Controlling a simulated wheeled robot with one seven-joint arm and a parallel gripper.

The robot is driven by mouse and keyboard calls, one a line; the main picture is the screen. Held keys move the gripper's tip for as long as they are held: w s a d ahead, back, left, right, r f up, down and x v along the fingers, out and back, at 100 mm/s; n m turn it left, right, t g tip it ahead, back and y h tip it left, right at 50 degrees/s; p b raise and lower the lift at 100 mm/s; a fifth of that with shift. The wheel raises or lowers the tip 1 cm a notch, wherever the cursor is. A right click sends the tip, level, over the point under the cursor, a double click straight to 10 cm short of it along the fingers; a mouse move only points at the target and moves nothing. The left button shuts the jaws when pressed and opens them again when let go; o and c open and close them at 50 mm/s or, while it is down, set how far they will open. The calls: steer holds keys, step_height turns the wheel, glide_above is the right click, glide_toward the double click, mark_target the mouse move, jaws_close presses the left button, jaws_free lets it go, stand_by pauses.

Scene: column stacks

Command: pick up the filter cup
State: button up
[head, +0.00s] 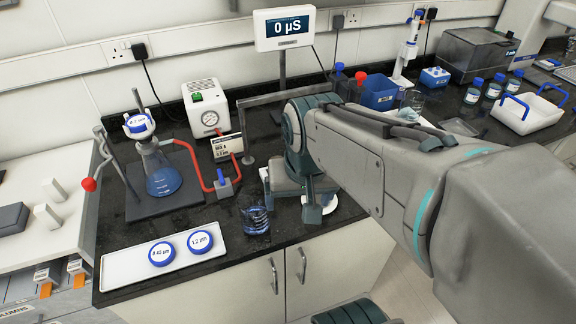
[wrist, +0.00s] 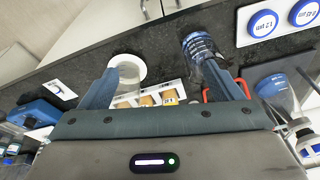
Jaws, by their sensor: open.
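A clear cup with blue markings, which looks like the filter cup (head: 255,219), stands on the dark bench near its front edge, left of my gripper (head: 313,207). In the wrist view the same cup (wrist: 199,46) is beyond the tip of the right-hand finger, partly overlapped by it. My gripper (wrist: 160,70) has its fingers spread wide with nothing held between them. In the head view my arm hides much of the gripper.
A white tray with two blue-rimmed filter discs (head: 160,253) lies left of the cup. Behind are a flask (head: 162,180), red tubing and a pump (head: 205,108). A white round piece (wrist: 127,66) sits by the left-hand finger.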

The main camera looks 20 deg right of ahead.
steer(key=w+d+r+m+g, duration=0.3)
steer(key=w+d+m, duration=0.7)
steer(key=m, duration=0.5)
steer(key=shift+w+d+f+p, duration=0.15)
steer(key=shift+f+p, duration=0.15)
steer(key=shift+f, duration=2)
steer(key=shift+w+d+f+p, duration=0.1)
steer(key=shift+f+p, duration=0.2)
steer(key=shift+f, duration=1.95)
steer(key=shift+w+d+f+p, duration=0.15)
steer(key=shift+f+p, duration=0.15)
steer(key=shift+f, duration=2)
steer(key=shift+a, duration=0.1)
steer(key=c, duration=1.3)
steer(key=shift+c, duration=0.2)
steer(key=shift+r, duration=0.15)
